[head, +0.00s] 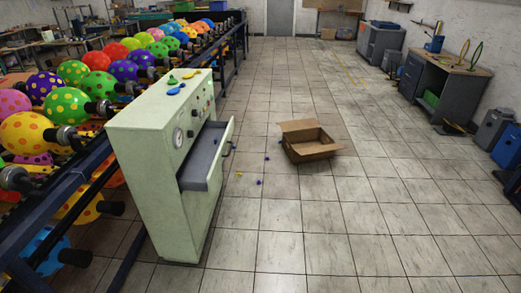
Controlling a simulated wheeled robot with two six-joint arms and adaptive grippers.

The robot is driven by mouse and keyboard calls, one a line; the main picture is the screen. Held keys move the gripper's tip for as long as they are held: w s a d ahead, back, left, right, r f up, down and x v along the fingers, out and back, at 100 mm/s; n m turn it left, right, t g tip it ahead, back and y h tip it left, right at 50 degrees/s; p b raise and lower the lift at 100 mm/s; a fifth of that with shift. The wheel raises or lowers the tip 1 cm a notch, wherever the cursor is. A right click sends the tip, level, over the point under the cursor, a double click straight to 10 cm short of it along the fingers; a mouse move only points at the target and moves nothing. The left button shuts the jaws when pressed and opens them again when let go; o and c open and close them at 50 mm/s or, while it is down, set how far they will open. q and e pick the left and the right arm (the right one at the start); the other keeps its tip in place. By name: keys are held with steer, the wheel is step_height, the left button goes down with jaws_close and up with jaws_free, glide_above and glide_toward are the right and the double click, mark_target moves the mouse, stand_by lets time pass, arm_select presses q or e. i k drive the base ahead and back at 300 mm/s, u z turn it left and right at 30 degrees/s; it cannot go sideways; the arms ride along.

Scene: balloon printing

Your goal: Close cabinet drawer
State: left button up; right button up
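A pale green control cabinet (150,200) stands upright at the left of the middle in the head view. Its drawer (206,157) is pulled out to the right, showing an empty-looking grey inside. The drawer has a light front panel with a dark handle (228,149) on its outer face. A round gauge and several knobs are on the cabinet face beside and behind the drawer. Neither of my grippers is in view.
An open cardboard box (308,147) lies on the tiled floor right of the drawer, with small blue bits near it. A rack of colourful balloons (96,62) runs along the left. Workbenches (447,82) and bins line the right wall.

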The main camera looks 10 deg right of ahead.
mark_target(199, 171)
steer(key=z, duration=0.5)
steer(key=k, duration=1.25)
steer(key=z, duration=0.7)
steer(key=i, duration=2.65)
steer(key=u, duration=0.7)
steer(key=i, duration=0.95)
steer(key=u, duration=1.6)
steer(key=i, duration=0.9)
steer(key=u, duration=0.8)
